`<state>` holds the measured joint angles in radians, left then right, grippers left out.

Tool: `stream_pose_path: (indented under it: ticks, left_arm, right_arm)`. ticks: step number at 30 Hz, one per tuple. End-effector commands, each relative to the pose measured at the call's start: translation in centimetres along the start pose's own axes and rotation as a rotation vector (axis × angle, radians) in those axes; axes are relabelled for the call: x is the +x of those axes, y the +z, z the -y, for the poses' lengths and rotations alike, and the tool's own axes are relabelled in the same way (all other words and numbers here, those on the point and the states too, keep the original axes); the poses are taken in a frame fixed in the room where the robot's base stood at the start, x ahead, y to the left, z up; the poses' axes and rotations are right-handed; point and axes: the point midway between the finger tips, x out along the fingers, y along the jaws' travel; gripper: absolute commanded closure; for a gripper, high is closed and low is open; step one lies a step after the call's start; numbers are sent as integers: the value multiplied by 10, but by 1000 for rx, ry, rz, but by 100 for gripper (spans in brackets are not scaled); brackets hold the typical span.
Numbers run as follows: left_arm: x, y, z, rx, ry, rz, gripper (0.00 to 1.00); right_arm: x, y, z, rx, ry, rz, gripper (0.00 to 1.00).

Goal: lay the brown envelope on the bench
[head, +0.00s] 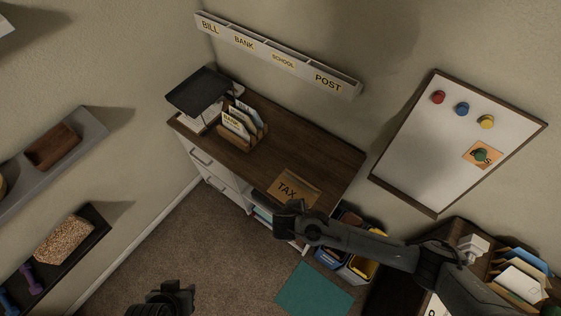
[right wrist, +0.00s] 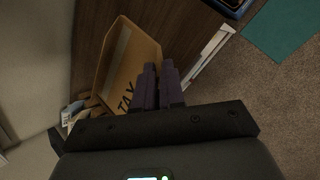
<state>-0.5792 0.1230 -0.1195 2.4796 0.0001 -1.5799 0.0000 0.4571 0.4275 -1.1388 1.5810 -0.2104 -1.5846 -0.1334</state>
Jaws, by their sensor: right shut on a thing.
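The brown envelope (head: 298,187), marked TAX, is at the front right of the dark wooden bench (head: 312,154) in the head view. My right gripper (head: 288,206) is at its near edge. In the right wrist view the fingers (right wrist: 159,86) are shut on the edge of the envelope (right wrist: 133,62). The envelope overlaps the bench top in the picture; I cannot tell whether it touches the wood. My left gripper (head: 175,290) is low at the bottom of the head view, away from the bench, and its fingers are unclear.
A labelled wall rack (head: 276,56) hangs above. A whiteboard (head: 455,140) is at right. A bin of folders (head: 350,250) stands beside the bench. The bench's middle is clear.

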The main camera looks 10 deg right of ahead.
Motion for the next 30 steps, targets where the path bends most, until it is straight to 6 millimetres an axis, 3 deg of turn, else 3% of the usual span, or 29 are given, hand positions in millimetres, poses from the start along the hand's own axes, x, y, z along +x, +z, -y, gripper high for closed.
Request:
stream_pose_path:
  ticks: [5, 15, 21, 30]
  left_arm:
    - [29, 7, 1, 4, -7, -8, 68]
    - [92, 30, -4, -1, 1, 0, 68]
    - [113, 36, -7, -8, 7, 0, 68]
    - [120, 38, -7, -7, 7, 0, 68]
  right_arm:
    - [31, -10, -7, 1, 0, 2, 100]
    - [89, -27, -42, 2, 0, 1, 100]
    - [107, -31, -57, 0, 0, 1, 100]
    - [113, -33, -63, -2, -1, 1, 100]
